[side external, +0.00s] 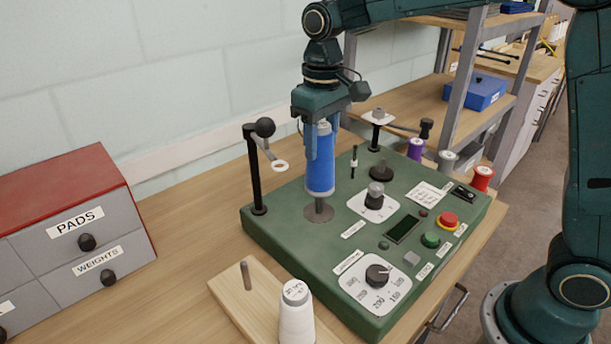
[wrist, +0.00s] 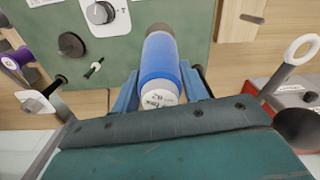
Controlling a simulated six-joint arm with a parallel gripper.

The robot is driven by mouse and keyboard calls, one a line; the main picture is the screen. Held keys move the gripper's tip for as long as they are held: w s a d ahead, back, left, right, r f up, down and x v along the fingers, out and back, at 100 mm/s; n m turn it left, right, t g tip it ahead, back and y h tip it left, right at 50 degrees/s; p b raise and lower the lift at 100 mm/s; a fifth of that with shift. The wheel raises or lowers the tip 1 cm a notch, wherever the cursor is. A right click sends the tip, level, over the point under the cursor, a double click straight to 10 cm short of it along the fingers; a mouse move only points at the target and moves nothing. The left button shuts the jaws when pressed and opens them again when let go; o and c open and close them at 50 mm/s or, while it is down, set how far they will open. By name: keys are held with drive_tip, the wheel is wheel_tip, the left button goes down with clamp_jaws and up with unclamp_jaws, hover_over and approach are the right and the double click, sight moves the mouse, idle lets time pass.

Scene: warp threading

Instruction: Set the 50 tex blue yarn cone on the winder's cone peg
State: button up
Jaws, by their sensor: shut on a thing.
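The blue yarn cone (side external: 320,172) is upright in my gripper (side external: 319,150), which is shut around its upper part. In the wrist view the cone (wrist: 160,62) sits between the jaws of my gripper (wrist: 158,88), its pale labelled top towards the camera; the label is too small to read. The cone is over the round peg base (side external: 318,211) on the green winder (side external: 290,250). A short gap shows between the cone's lower end and the base. The peg itself is mostly hidden, and I cannot tell how far it is inside the cone.
A white yarn cone (side external: 297,318) stands on a wooden board (side external: 232,293) with a bare peg (side external: 246,275). A black post with a ring guide (side external: 257,170) rises left of the cone. Purple, white and red spools (side external: 483,178) stand at the winder's far right. A drawer cabinet (side external: 70,225) is at left.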

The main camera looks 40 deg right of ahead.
sight(320, 162)
drive_tip(key=shift+f, duration=2.5)
drive_tip(key=shift+f, duration=0.75)
drive_tip(key=o, duration=0.9)
drive_tip(key=shift+r, duration=0.1)
wheel_tip(320, 162, up, 14)
drive_tip(key=shift+f, duration=0.2)
drive_tip(key=shift+s, duration=0.1)
